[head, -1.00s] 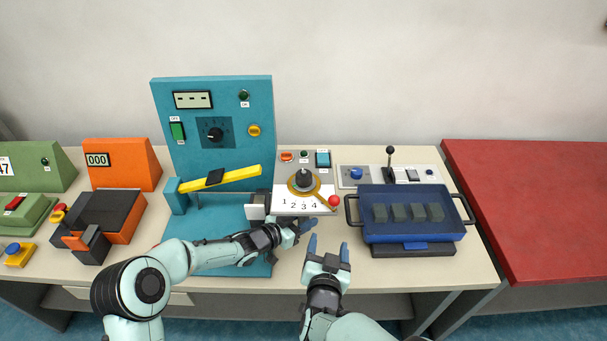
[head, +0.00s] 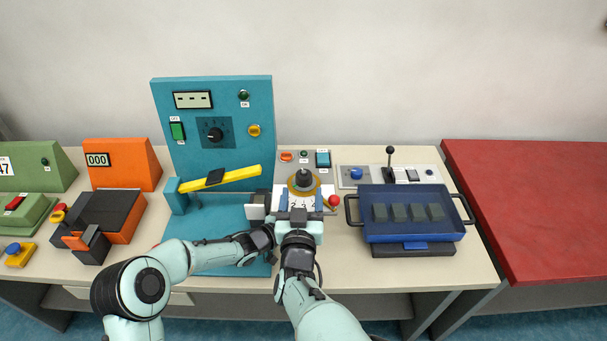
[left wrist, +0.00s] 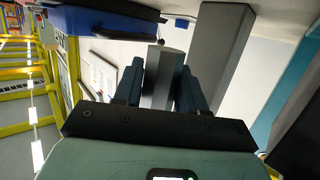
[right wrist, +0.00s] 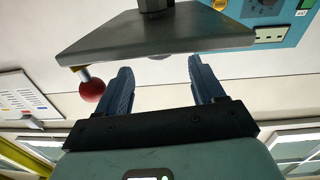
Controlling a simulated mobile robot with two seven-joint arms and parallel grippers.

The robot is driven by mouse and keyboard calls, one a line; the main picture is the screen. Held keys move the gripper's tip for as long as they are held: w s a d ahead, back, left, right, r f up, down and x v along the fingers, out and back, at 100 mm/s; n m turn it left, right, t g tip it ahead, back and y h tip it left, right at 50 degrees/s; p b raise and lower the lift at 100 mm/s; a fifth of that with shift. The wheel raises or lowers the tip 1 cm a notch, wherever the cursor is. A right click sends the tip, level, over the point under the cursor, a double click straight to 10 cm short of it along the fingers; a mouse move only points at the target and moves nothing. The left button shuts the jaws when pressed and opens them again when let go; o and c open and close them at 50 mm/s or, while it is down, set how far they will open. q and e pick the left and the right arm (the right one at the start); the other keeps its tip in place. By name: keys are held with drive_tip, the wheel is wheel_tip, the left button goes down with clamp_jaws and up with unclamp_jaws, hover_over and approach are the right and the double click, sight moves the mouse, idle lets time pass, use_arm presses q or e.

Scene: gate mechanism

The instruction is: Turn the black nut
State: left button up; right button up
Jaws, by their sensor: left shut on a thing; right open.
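The black nut (head: 303,180) stands on an orange ring at the back of a white plate marked with numbers (head: 328,191). A lever with a red ball (head: 333,200) points to the right from the ring. My right gripper (head: 301,203) is open over the plate, just in front of the nut, with nothing between its fingers. In the right wrist view the red ball (right wrist: 92,90) is left of the fingers, and a dark plate (right wrist: 150,38) crosses ahead. My left gripper (left wrist: 160,70) is shut on a grey faceted piece (left wrist: 158,92).
A tall teal panel (head: 222,112) with a yellow bar (head: 240,175) stands left of the plate. A blue tray (head: 410,235) with several grey blocks is close on the right. An orange device (head: 125,158) stands farther left. Some table in front of the tray is clear.

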sight(303, 181)
drive_tip(key=w, duration=0.7)
drive_tip(key=shift+w+d, duration=0.15)
drive_tip(key=shift+w, duration=0.25)
drive_tip(key=c, duration=0.9)
